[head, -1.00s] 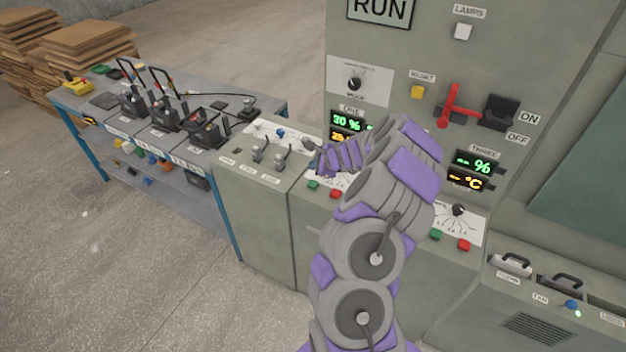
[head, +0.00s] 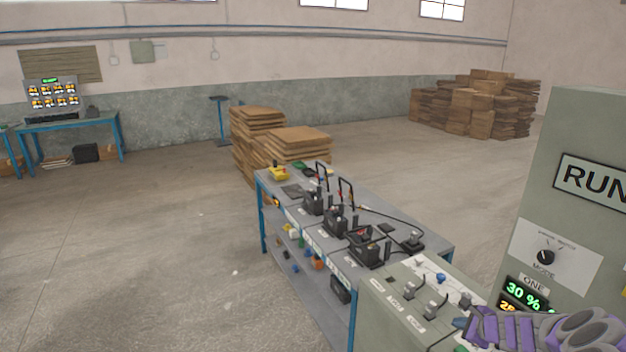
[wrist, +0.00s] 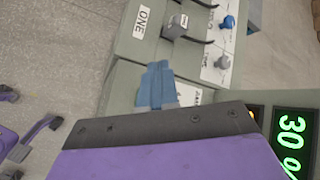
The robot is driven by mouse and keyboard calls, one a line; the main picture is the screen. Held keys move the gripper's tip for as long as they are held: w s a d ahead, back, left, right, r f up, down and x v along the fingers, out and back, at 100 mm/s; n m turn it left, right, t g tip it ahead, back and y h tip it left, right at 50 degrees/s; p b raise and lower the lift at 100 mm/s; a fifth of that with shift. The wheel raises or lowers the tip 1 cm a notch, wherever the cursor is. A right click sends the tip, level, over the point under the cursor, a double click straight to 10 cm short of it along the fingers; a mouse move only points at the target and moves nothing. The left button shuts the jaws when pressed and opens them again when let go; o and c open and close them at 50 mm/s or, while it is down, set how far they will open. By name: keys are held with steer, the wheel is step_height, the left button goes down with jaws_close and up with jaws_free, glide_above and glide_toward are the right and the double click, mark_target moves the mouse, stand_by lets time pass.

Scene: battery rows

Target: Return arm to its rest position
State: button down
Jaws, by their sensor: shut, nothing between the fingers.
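My gripper (wrist: 157,86) shows in the wrist view with its blue-grey fingers together and nothing between them. It is over the edge of the grey-green control console (wrist: 125,85), near a lever (wrist: 175,27) beside the label ONE. In the head view my purple and grey arm (head: 545,328) reaches in at the bottom right, in front of the panel with the 30 % display (head: 527,292). The gripper end (head: 462,335) is at the console's right part, small and partly cut off by the frame.
A blue-framed workbench (head: 350,283) with black devices (head: 335,222) adjoins the console (head: 395,325). The tall RUN cabinet (head: 560,140) stands at the right. Brown stacks (head: 300,142) stand behind the bench. The concrete floor (head: 150,240) at left is open.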

steer(key=a+r+n+g+y, duration=0.15)
steer(key=a+r+n, duration=0.35)
steer(key=a, duration=0.5)
steer(key=a+r+n+y, duration=0.3)
steer(key=a+r, duration=0.4)
steer(key=a, duration=0.4)
steer(key=s+a+r+n+g, duration=0.35)
steer(key=s+a+n, duration=0.25)
steer(key=s+a, duration=0.4)
steer(key=s+a+r+n+g+h, duration=0.1)
steer(key=s+a+n+g, duration=0.2)
steer(key=s, duration=0.4)
steer(key=s+a+r+n, duration=0.1)
steer(key=s+a+n, duration=0.25)
steer(key=s, duration=0.25)
steer(key=s+d+n+g+h, duration=0.1)
steer(key=s+d+n+h, duration=0.1)
steer(key=s, duration=0.8)
steer(key=s+d+n+g+h, duration=0.2)
steer(key=s+h, duration=0.1)
steer(key=s, duration=0.6)
steer(key=shift+s+d+f, duration=0.15)
steer(key=shift+s+d, duration=0.05)
steer(key=shift+s, duration=0.15)
